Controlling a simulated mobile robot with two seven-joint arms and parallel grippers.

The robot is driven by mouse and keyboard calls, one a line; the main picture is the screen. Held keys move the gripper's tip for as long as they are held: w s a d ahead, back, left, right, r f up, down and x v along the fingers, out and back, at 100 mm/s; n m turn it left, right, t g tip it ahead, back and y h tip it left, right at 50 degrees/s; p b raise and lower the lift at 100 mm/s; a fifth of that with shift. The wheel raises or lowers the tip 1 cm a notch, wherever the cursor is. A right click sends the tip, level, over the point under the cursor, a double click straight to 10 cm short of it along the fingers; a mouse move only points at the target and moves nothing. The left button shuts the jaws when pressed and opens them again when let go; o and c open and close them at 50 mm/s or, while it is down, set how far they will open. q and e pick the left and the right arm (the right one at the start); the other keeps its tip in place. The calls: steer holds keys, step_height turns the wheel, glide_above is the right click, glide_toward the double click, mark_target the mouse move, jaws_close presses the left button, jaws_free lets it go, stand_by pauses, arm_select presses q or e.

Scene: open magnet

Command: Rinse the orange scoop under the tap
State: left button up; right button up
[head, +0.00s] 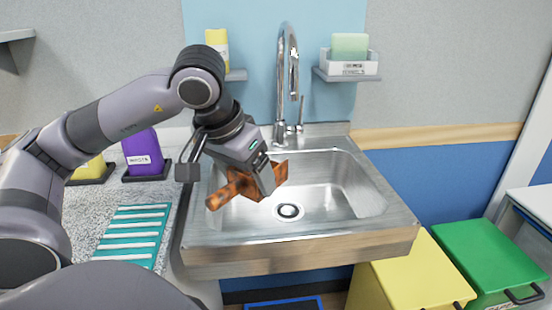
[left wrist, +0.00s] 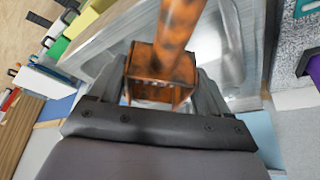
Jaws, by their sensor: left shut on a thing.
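The orange scoop (head: 233,187) has dark brown blotches over its surface. My left gripper (head: 268,180) is shut on it and holds it over the left part of the steel sink (head: 340,185). In the left wrist view the scoop's box-shaped head (left wrist: 160,72) sits between my fingers (left wrist: 160,95), with its handle pointing away. The chrome tap (head: 290,70) stands behind the sink, its spout above and behind the scoop. I see no water running from it. My right gripper is not in view.
A teal ribbed mat (head: 133,235) lies on the speckled counter left of the sink. A purple container (head: 143,152) stands behind it. Yellow (head: 410,270) and green (head: 487,262) bins stand at lower right. A wall shelf (head: 347,72) holds a green sponge-like block.

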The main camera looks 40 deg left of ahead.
arm_select(q)
steer(key=w+a+f+p, duration=0.1)
steer(key=w+a, duration=0.1)
steer(key=w, duration=0.5)
steer(key=w+a+f+p, duration=0.1)
steer(key=w+a+p, duration=0.1)
steer(key=w, duration=0.4)
steer(key=shift+w+a+f, duration=0.35)
steer(key=shift+w+a, duration=0.05)
steer(key=shift+a, duration=0.4)
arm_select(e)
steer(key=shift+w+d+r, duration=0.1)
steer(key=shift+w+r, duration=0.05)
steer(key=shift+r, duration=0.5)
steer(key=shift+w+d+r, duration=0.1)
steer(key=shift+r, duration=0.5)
arm_select(q)
steer(key=s+d+b, duration=0.2)
steer(key=s+d, duration=0.1)
steer(key=s, duration=0.4)
steer(key=shift+s, duration=0.2)
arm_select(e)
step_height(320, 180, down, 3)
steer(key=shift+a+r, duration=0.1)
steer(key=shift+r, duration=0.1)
arm_select(q)
steer(key=shift+d, duration=0.1)
